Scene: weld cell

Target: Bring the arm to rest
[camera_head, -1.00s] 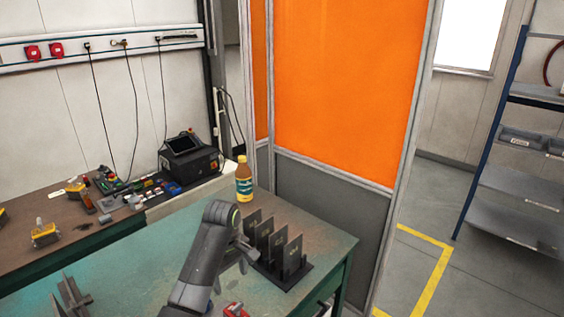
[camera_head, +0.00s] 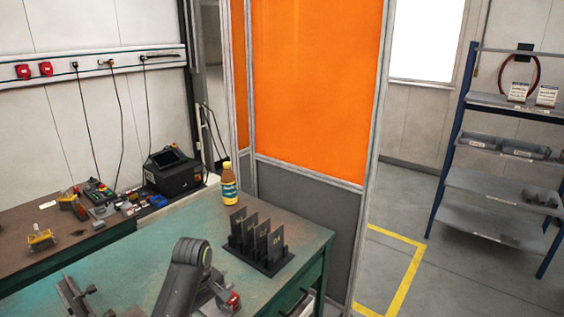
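One of my arms rises from the bottom edge left of centre, its dark grey bent joint above the green table (camera_head: 130,255). I cannot tell which of my two arms it is. Grey parts beyond its joint run down to the right, beside a small red and grey item (camera_head: 233,300). No gripper fingers can be made out, and nothing held can be seen.
A black rack with several upright dark plates (camera_head: 262,244) stands on the table near its right edge. A bottle (camera_head: 229,184) stands behind it. A metal fixture (camera_head: 75,297) is at front left. Open floor (camera_head: 430,280) lies between table and shelf unit (camera_head: 495,195).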

